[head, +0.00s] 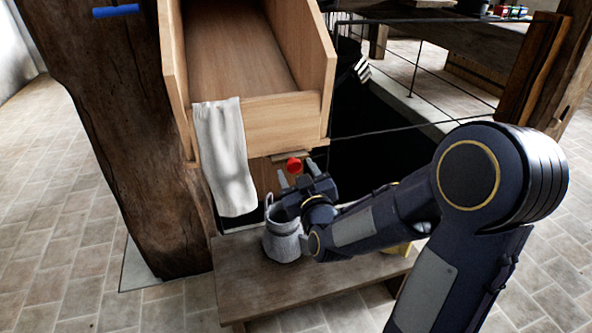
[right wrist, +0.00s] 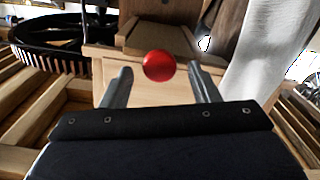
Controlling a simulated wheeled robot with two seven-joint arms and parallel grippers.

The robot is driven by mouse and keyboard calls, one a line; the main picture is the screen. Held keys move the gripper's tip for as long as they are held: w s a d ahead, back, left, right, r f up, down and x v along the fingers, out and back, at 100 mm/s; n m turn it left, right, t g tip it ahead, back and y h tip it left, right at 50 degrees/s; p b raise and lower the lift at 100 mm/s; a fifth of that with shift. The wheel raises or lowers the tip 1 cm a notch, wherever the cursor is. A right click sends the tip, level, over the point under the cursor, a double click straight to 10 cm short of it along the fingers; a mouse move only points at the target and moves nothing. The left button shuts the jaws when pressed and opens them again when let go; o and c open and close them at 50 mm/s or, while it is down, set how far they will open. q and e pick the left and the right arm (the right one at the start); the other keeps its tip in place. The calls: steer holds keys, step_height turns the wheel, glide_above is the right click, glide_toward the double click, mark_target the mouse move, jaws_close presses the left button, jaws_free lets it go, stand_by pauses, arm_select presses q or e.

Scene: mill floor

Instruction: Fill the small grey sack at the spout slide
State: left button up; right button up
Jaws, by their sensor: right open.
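The small grey sack (head: 283,243) stands upright with its mouth open on a low wooden bench, below the front of a wooden bin. A red knob (head: 294,165) sits at the spout slide under the bin's front. In the right wrist view the red knob (right wrist: 159,66) shows between and slightly beyond my fingertips. My right gripper (head: 298,171) is open, its two fingers on either side of the knob; I cannot tell whether they touch it. It also shows in the right wrist view (right wrist: 161,78). The gripper and forearm partly cover the sack's right side. My left gripper is not in view.
The wooden bin (head: 287,121) has a white cloth (head: 226,160) hanging over its front. A thick wooden post (head: 125,130) stands left of the bin. The bench (head: 250,290) has bare room in front of the sack. A dark opening with thin rails lies behind right.

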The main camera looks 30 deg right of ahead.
steer(key=shift+x, duration=0.8)
steer(key=shift+s, duration=0.1)
jaws_close()
